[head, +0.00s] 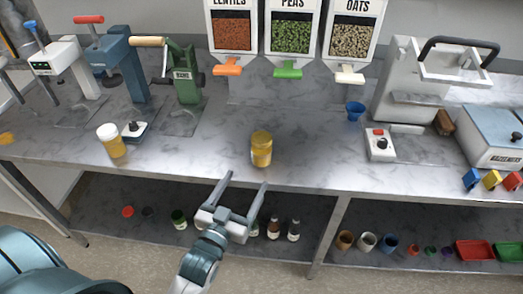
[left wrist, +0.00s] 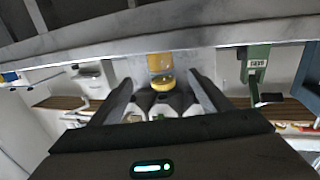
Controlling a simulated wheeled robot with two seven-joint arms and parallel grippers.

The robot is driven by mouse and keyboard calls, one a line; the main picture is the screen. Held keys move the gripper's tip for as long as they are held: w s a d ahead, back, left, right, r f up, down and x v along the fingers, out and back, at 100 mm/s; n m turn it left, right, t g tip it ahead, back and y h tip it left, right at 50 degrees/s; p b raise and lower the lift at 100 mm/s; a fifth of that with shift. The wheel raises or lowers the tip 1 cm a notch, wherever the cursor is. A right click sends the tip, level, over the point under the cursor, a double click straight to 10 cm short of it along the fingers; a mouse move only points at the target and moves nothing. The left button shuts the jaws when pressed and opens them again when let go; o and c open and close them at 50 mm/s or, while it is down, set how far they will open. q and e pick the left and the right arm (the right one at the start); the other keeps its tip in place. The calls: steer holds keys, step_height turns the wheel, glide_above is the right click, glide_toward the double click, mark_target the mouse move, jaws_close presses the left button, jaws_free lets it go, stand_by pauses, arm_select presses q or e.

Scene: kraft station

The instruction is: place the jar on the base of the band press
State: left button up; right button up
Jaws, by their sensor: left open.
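A jar with a yellow lid and yellow contents (head: 261,152) stands upright near the front edge of the counter, at the middle of the head view. It also shows in the left wrist view (left wrist: 158,66). The green band press (head: 184,78) stands further back to the left, and its flat base (head: 180,122) is bare. The press also shows in the left wrist view (left wrist: 258,62). My left gripper (head: 248,181) is open and empty, just in front of the counter edge, its fingers pointing toward the jar without touching it. My right gripper is not in view.
Another jar with a white lid (head: 111,141) stands at the left beside a small scale-like device (head: 134,131). A blue press (head: 121,68) stands left of the green one. A white switch box (head: 380,144) is to the right. Counter between jar and press is clear.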

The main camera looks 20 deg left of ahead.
mark_target(258, 159)
arm_select(q)
steer(key=shift+w, duration=0.1)
steer(key=w+p, duration=0.3)
steer(key=w, duration=0.8)
steer(key=shift+a+r+p, duration=0.1)
steer(key=shift+r+p, duration=0.05)
steer(key=shift+p, duration=0.25)
steer(key=shift+w, duration=0.55)
steer(key=shift+w, duration=0.1)
steer(key=shift+w+r+p, duration=0.15)
steer(key=shift+w+p, duration=0.1)
steer(key=shift+p, duration=0.2)
steer(key=w, duration=0.1)
steer(key=w+p, duration=0.2)
steer(key=shift+w+a+r, duration=0.1)
steer(key=shift+w+r, duration=0.15)
steer(key=shift+w, duration=0.1)
steer(key=shift+w+f, duration=0.15)
steer(key=shift+w, duration=0.25)
